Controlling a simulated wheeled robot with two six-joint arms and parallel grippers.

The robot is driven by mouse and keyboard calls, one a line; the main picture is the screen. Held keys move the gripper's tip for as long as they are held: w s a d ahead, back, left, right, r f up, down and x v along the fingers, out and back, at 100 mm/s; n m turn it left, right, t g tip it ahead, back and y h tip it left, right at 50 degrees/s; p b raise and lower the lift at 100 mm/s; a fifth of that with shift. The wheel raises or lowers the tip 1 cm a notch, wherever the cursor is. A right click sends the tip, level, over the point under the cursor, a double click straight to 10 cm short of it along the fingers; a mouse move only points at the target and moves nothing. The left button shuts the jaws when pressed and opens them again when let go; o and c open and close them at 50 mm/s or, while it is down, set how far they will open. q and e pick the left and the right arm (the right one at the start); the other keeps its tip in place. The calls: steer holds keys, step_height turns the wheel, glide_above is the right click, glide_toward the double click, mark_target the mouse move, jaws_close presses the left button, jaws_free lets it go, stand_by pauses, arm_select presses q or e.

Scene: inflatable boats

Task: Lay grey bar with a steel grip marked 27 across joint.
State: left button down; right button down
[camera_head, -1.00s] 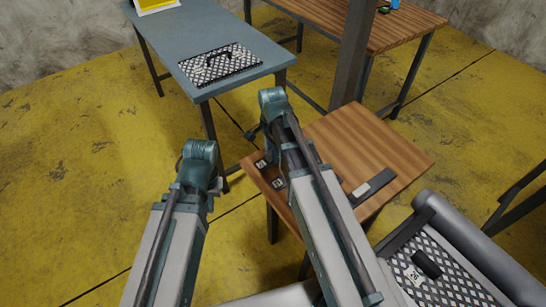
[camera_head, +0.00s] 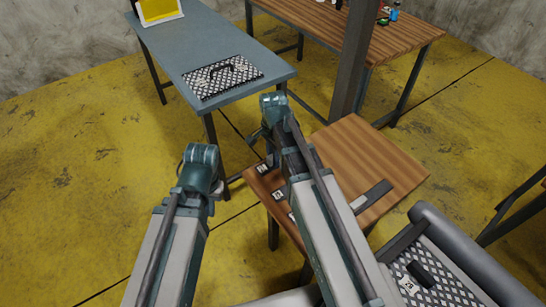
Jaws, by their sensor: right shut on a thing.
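A grey bar with a pale metal-looking part (camera_head: 374,195) lies on the small wooden table; I cannot read a number on it. Dark pieces with white tags lie along the table's left edge, one near the far corner (camera_head: 262,169) and one beside my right arm (camera_head: 292,215); their numbers are too small to read. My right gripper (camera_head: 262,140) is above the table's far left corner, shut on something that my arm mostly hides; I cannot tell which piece. My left gripper (camera_head: 216,190) hangs left of the table, its jaws mostly hidden. No joint shows clearly.
A grey inflatable boat (camera_head: 455,240) with a checkered floor panel and a white number tag (camera_head: 408,285) is at the lower right. A blue-grey table (camera_head: 190,50) holds a checkered panel with a black handle (camera_head: 222,74). A dark post (camera_head: 354,60) stands behind the wooden table (camera_head: 370,150).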

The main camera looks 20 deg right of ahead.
steer(key=shift+r+p, duration=2.8)
steer(key=shift+r, duration=0.6)
